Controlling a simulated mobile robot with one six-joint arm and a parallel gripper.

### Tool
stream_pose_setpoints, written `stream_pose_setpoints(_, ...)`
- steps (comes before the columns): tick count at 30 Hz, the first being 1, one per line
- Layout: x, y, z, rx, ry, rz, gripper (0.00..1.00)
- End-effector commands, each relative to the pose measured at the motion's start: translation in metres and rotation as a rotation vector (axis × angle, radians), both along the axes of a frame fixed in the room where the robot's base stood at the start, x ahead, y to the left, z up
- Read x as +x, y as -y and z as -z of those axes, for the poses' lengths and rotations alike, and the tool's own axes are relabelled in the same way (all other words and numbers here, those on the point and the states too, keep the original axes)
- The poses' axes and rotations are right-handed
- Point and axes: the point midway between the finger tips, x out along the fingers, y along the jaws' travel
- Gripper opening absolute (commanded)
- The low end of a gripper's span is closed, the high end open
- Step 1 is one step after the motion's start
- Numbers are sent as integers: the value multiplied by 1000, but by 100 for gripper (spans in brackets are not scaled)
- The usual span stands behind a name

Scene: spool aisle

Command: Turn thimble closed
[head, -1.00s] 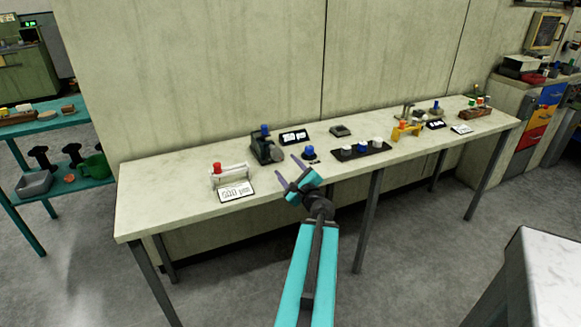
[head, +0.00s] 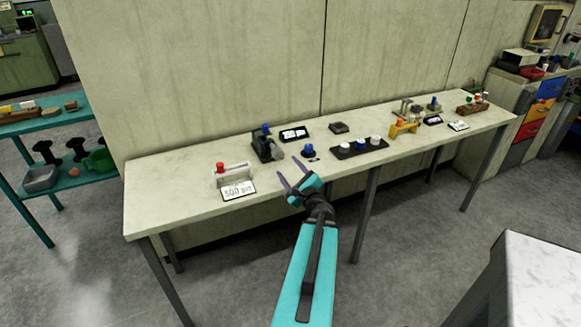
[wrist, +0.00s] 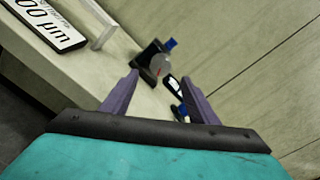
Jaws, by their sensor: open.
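Several knobbed instruments stand on the long table; I cannot tell for sure which part is the thimble. A pale frame (head: 238,176) with a red cap (head: 220,168) stands behind a "500 µm" card (head: 239,191). A dark green instrument with a blue cap (head: 265,129) and a grey round face stands right of it, and shows ahead between the fingers in the wrist view (wrist: 150,53). A blue knob on a dark base (head: 309,150) stands further right. My gripper (head: 291,170) is open and empty near the table's front edge, apart from them all.
A black display (head: 295,133) stands behind. A black tray (head: 345,155) with several knobs and a yellow stand (head: 400,129) are to the right. The wall (head: 220,75) closes the back. A pale block (head: 545,275) is at lower right. The tabletop's left end is clear.

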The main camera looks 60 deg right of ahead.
Motion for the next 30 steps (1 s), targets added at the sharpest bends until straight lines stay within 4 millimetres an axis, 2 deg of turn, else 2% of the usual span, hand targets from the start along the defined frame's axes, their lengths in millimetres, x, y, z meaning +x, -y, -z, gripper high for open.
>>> stream_pose_setpoints(30, -7, -6, -1, -5, 1, 10, 54)
